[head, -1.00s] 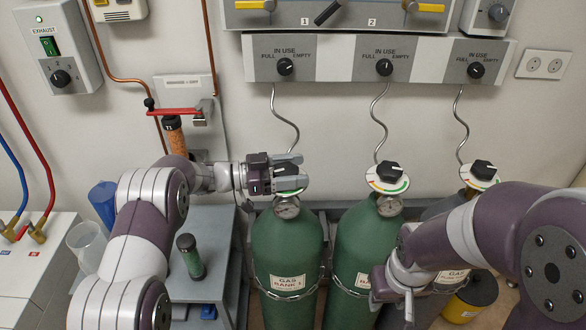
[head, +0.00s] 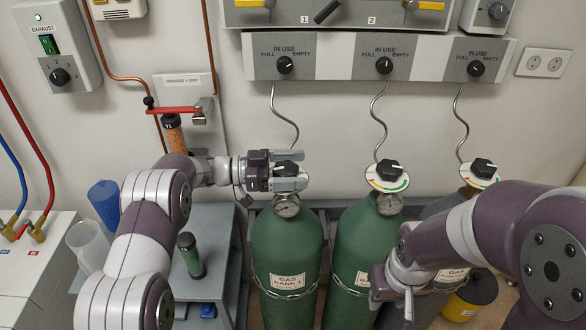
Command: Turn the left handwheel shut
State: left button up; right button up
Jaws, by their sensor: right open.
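The left handwheel (head: 286,169) is a black knob with a white pointer line, on top of the left green gas cylinder (head: 286,245). My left gripper (head: 289,172) comes in from the left with one finger on the far side of this handwheel and one on the near side, shut on it. The fingers hide most of the dial under the knob. My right gripper (head: 393,300) is open and points down in front of the middle cylinder (head: 357,240), away from the left handwheel.
The middle handwheel (head: 389,168) and right handwheel (head: 482,168) stand uncovered on coloured dials. A gauge (head: 287,206) sits just below the left handwheel. A thin hose (head: 288,125) runs up to the wall panel (head: 330,58). A grey bench (head: 205,240) stands left of the cylinders.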

pick_arm(q)
jog(key=a+b, duration=0.1)
jog(key=a, duration=1.1)
jog(key=shift+s+a, duration=0.15)
jog(key=shift+a, duration=0.2)
jog(key=w+r+n+t+y+p, duration=0.5)
jog(key=w+r+n+t+y, duration=0.25)
jog(key=r+t, duration=0.35)
jog(key=s+a+f+n+g+y+p, duration=0.25)
jog(key=s+a+n+y, duration=0.2)
jog(key=s, duration=0.35)
jog(key=s+a+f+n+g+y+p, duration=0.1)
jog(key=s+a+f+n+y+p, duration=0.2)
jog(key=s+y, duration=0.45)
jog(key=s+f+n+g+h, duration=0.1)
jog(key=s+g, duration=0.5)
jog(key=s, duration=1.3)
notch_tip(320, 180, down, 2)
jog(key=shift+s+d+f+n, duration=0.1)
jog(key=shift+s+d+n, duration=0.25)
jog(key=shift+n, duration=0.45)
